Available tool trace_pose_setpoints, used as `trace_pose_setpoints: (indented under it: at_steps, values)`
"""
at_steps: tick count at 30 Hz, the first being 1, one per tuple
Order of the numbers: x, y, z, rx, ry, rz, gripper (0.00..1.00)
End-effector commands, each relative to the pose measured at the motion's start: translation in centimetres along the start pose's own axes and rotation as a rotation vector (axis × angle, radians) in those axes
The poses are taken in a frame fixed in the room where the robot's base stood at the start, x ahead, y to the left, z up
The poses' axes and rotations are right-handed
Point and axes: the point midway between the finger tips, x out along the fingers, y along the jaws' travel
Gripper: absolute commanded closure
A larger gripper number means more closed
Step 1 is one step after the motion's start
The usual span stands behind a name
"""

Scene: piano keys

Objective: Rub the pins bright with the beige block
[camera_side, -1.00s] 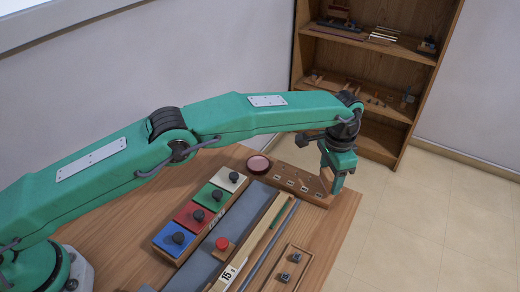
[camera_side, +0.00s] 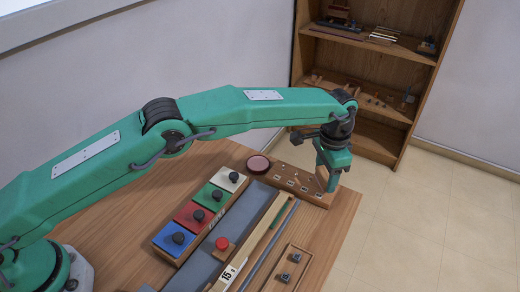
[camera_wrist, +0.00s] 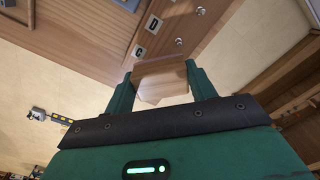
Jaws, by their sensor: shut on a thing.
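My gripper (camera_side: 330,186) is above the right part of the wooden pin board (camera_side: 312,202) at the table's far edge. In the wrist view my gripper (camera_wrist: 161,72) is shut on the beige block (camera_wrist: 162,86), one finger at each side. The block reaches over the board's edge in that view. Two metal pins stand on the board beyond the block, a nearer pin (camera_wrist: 179,41) and a farther pin (camera_wrist: 200,11). White labels C (camera_wrist: 139,51) and D (camera_wrist: 153,23) lie beside them. I cannot tell whether the block touches a pin.
A long rod (camera_side: 268,247) and a small tray (camera_side: 270,282) lie in front. A wooden shelf (camera_side: 375,85) stands behind.

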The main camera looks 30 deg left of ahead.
Motion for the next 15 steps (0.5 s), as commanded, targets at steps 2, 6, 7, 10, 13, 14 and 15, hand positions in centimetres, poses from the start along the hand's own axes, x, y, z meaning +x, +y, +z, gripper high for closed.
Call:
trace_pose_setpoints:
  at_steps: [2,6,7,10,13,14,15]
  values:
    - [0.1,0.3,-0.2,0.001,0.0,0.0,0.7]
    - [0.1,0.6,-0.6,0.001,0.0,0.0,0.7]
    - [0.1,0.7,-0.7,0.001,-0.001,0.0,0.7]
    - [0.1,0.9,-0.9,0.0,0.0,0.0,0.7]
    - [0.1,1.1,-1.1,0.0,0.0,0.0,0.7]
    - [0.1,1.2,-1.2,0.0,-0.001,0.0,0.7]
    - [0.1,1.3,-1.3,0.0,0.0,0.0,0.7]
